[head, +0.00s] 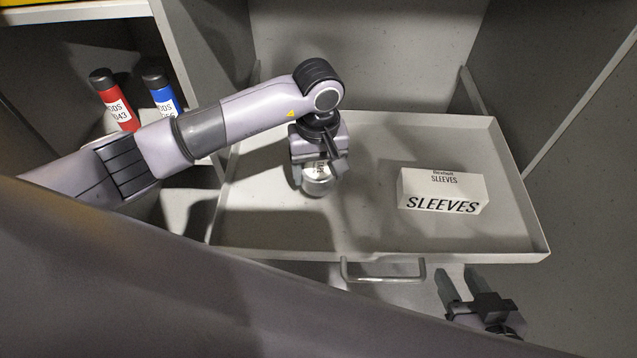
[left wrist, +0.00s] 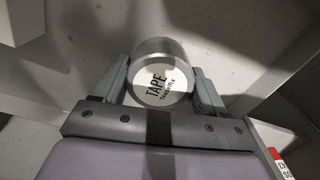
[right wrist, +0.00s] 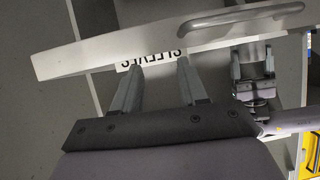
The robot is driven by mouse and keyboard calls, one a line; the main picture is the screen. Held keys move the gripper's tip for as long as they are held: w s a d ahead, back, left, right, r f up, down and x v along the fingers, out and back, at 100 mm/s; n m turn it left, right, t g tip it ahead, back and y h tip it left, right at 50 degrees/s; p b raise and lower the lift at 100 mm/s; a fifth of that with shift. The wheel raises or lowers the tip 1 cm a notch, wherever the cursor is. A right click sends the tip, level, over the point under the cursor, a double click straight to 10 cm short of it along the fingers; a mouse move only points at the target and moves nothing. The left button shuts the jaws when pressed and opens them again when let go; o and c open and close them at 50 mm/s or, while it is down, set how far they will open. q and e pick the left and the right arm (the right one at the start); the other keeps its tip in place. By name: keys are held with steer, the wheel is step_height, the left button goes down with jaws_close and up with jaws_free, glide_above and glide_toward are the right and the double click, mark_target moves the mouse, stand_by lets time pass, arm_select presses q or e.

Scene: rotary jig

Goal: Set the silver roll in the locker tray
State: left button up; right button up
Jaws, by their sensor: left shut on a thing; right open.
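The silver roll (head: 318,183) is between the fingers of my left gripper (head: 319,172), over the left half of the locker tray (head: 270,236). In the left wrist view the roll (left wrist: 160,72) shows its round white end lettered TAPE, with a gripper finger on each side (left wrist: 162,88). I cannot tell whether the roll touches the tray floor. My right gripper (head: 462,284) is open and empty, outside the tray's front wall, right of the handle. In the right wrist view its two fingers (right wrist: 158,85) are apart.
A white SLEEVES box (head: 442,191) stands in the right half of the tray. The tray has a handle (head: 384,276) on its front. A red bottle (head: 115,100) and a blue bottle (head: 161,92) stand on the left. Tray floor between roll and box is clear.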

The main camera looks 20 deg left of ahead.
mark_target(318, 184)
arm_select(q)
step_height(318, 184, down, 4)
steer(key=shift+r+b, duration=0.2)
steer(key=shift+b, duration=0.25)
steer(key=shift+f, duration=0.45)
steer(key=o, duration=1.2)
arm_select(e)
steer(key=shift+w+a+f+y, duration=0.2)
steer(key=shift+a+y, duration=0.2)
steer(key=shift+a, duration=0.2)
arm_select(q)
steer(key=shift+o, duration=0.2)
